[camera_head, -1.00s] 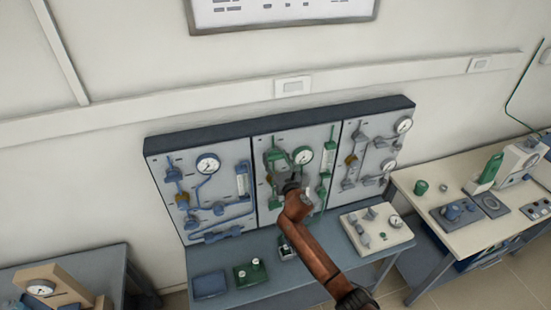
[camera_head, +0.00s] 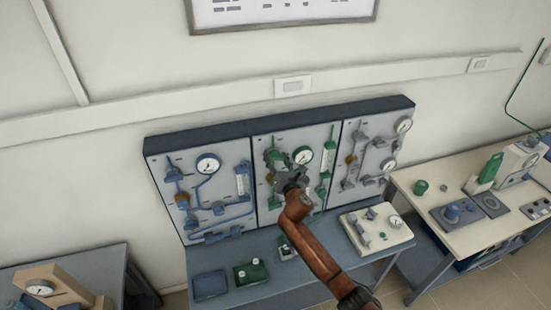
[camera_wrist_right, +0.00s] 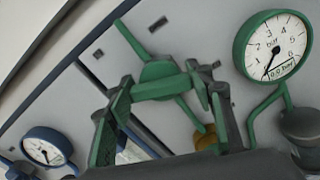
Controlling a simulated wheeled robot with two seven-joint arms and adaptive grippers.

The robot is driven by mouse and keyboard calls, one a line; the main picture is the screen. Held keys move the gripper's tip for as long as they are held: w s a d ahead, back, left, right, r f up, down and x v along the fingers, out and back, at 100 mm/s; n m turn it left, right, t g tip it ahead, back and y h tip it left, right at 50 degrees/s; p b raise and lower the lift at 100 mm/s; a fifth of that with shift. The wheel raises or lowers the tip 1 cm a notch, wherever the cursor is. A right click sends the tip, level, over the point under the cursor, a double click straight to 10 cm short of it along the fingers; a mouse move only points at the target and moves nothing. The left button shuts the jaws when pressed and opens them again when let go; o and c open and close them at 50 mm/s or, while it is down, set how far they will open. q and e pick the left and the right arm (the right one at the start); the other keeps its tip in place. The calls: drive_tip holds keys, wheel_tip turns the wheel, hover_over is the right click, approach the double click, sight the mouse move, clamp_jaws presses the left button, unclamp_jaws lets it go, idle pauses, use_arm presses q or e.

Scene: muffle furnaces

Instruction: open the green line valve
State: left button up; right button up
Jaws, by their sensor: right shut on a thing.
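The green line is on the middle panel (camera_head: 263,205) of the wall board in the head view. Its green valve (camera_wrist_right: 158,72) shows in the middle of the wrist view, with a green bar sticking out at the upper left and another at the lower right. My right gripper (camera_wrist_right: 160,88) is at this valve, its two fingers on either side, shut on the handle. In the head view the right gripper (camera_head: 280,165) covers most of the valve. The green gauge (camera_head: 302,156) is just right of it; in the wrist view its display reads 0.0 bar. My left gripper is not in view.
A blue line panel (camera_head: 205,225) is on the left and a grey line panel (camera_head: 370,140) on the right. Below is a bench (camera_head: 255,297) with small boxes and a white instrument (camera_head: 377,230). A brass-coloured fitting (camera_wrist_right: 205,138) sits close below the valve.

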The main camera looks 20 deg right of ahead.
drive_tip(key=m, duration=0.3)
drive_tip(key=shift+m, duration=0.4)
drive_tip(key=m, duration=0.3)
drive_tip(key=shift+f+m+b, duration=0.1)
drive_tip(key=shift+m+b, duration=0.2)
drive_tip(key=m, duration=0.6)
drive_tip(key=shift+d+f, duration=0.1)
drive_tip(key=shift+m, duration=0.3)
drive_tip(key=o, duration=1.2)
drive_tip(key=shift+s, duration=0.15)
drive_tip(key=s, duration=1.1)
drive_tip(key=shift+s+d, duration=0.2)
drive_tip(key=shift+s, duration=0.15)
